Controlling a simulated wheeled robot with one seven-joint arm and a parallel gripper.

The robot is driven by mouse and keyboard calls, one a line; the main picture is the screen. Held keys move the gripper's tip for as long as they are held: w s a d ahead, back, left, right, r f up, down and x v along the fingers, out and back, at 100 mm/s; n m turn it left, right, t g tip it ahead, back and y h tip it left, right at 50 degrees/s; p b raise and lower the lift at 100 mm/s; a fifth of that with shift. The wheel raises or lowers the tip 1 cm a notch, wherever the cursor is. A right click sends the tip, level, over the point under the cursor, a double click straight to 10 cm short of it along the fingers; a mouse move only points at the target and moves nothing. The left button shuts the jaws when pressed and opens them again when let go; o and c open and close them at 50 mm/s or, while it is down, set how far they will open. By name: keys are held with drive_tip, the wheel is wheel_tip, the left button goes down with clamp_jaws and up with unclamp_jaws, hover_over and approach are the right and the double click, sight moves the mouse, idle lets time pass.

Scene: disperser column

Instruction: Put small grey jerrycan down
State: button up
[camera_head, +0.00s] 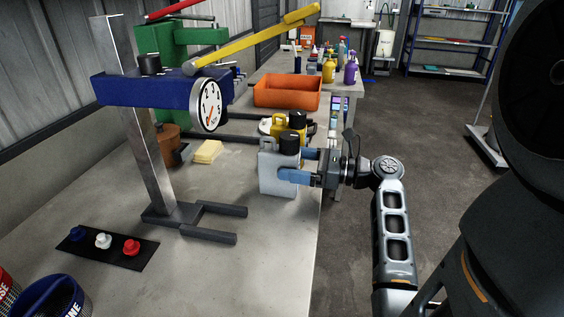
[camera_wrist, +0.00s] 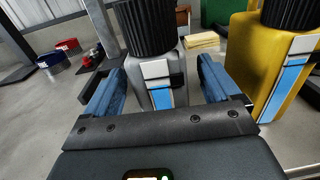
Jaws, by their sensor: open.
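The small grey jerrycan (camera_head: 277,172) with a black cap stands upright on the bench near its right edge in the head view. In the wrist view the grey jerrycan (camera_wrist: 160,82) is between the two blue fingers, with its label facing me. My gripper (camera_head: 297,165) reaches in from the right at the jerrycan's side. In the wrist view my gripper (camera_wrist: 160,90) is open, with a gap showing beside the jerrycan, more on the right. The jerrycan's base is hidden in the wrist view.
A yellow jerrycan (camera_head: 265,127) stands close behind the grey one, and at right in the wrist view (camera_wrist: 265,60). The blue disperser column (camera_head: 145,90) with its gauge stands left. An orange bin (camera_head: 288,93) and yellow sponge-like block (camera_head: 208,151) are behind.

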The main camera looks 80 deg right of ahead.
drive_tip(key=s, duration=0.8)
drive_tip(key=shift+s+d, duration=0.15)
drive_tip(key=shift+s, duration=0.05)
